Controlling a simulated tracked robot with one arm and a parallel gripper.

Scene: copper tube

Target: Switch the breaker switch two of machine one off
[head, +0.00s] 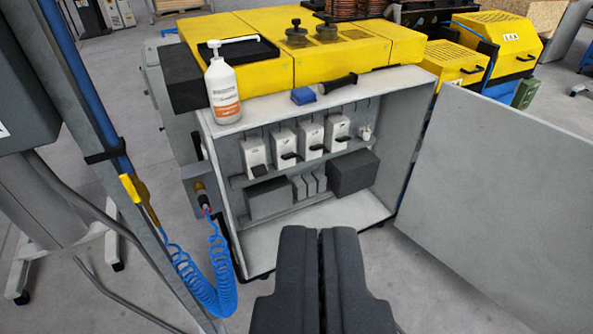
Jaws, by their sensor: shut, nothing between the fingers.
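A grey cabinet (228,166) stands open ahead, under a yellow machine top (376,55). Inside, on the upper rail, is a row of several white breaker switches with black levers: the leftmost (254,152), the second from left (283,142), the third (310,136) and the rightmost of the large ones (338,128). The levers look small, and I cannot tell their on or off positions. No label for machine one is readable. My gripper (320,234) is shut and empty, in front of and below the cabinet opening, apart from the switches.
The open cabinet door (492,185) spans the right side. A white pump bottle (223,88) and a blue-and-black tool (304,96) rest on the cabinet's top ledge. A coiled blue hose (213,284) and a post (90,95) stand at left. Dark boxes (353,172) sit on the lower rail.

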